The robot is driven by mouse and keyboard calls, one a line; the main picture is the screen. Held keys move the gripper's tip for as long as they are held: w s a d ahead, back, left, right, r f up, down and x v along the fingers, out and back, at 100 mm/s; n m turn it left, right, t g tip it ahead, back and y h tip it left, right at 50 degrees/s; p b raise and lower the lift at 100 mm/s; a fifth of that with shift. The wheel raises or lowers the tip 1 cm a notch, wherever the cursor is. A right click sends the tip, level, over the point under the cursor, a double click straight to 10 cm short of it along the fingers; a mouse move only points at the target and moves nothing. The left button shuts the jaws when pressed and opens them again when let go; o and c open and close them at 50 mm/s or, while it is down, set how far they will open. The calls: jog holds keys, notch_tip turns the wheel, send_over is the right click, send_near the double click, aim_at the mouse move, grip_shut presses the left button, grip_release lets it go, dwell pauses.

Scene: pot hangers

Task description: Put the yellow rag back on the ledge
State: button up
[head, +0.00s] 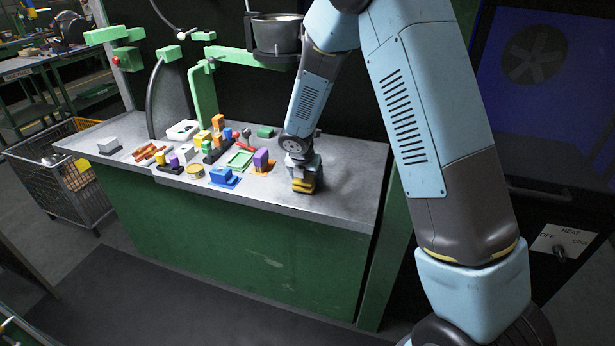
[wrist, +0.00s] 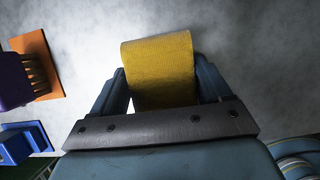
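The yellow rag (wrist: 160,68) is a folded, ribbed strip between the two fingers of my gripper (wrist: 161,72) in the wrist view. Both fingers appear to press against its sides, and its rounded far end sticks out past the fingertips. In the head view the rag (head: 304,186) shows under my gripper (head: 303,180), low over the right part of the grey bench top (head: 340,180). I cannot tell if the rag touches the surface. No separate ledge is clearly visible; the grey top of the green bench is the flat surface here.
An orange and purple block (head: 262,162), a blue block (head: 224,177) and several small colored items stand left of my gripper. A dark pot (head: 276,36) hangs above, near green hangers (head: 201,100). The bench is clear to the right.

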jog(key=shift+o, duration=1.3)
jog(key=shift+s+d+f, duration=0.15)
jog(key=shift+s+f, duration=0.1)
jog(key=shift+f, duration=0.1)
jog(key=shift+d+f, duration=0.1)
jog(key=shift+r, duration=0.3)
jog(key=v, duration=1.2)
jog(key=shift+w+a+r, duration=0.25)
